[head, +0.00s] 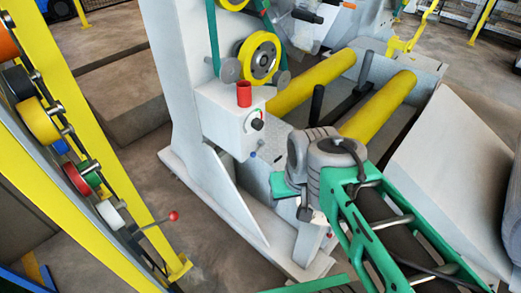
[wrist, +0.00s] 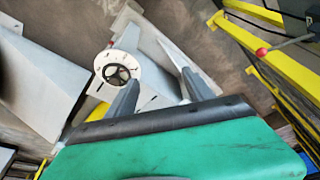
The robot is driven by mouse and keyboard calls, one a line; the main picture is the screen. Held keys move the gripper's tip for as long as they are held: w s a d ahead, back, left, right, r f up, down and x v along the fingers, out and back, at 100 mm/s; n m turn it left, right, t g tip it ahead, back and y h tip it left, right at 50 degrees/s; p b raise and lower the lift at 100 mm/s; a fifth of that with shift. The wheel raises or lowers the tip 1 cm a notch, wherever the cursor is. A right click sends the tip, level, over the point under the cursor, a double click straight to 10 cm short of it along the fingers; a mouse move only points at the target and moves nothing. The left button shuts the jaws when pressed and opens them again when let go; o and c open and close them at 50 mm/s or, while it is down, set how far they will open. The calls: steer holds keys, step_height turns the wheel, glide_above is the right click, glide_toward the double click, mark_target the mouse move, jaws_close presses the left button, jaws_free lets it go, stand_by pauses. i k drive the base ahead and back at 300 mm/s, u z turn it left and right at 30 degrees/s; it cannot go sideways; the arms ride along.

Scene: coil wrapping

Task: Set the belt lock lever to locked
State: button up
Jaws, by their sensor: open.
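A lever with a red ball knob (head: 173,216) sticks out from the yellow-framed stand at the left of the head view. A red-knobbed lever (wrist: 263,51) also shows at the upper right of the wrist view. I cannot tell for sure that it is the belt lock lever, and no label is readable. My gripper (wrist: 160,78) is open and empty, its two grey fingers apart, and away from this knob. In the head view my green hand is partly hidden by my arm, right of the grey control box.
The grey control box (head: 223,120) carries a red cylinder (head: 244,94), a dial and a small blue knob (head: 253,155). Yellow rollers (head: 312,82) lie behind my arm. Bare floor lies between stand and machine.

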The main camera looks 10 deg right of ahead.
mark_target(260, 142)
steer(key=u, duration=2.6)
steer(key=k, duration=0.85)
steer(key=z, duration=0.8)
steer(key=i, duration=0.45)
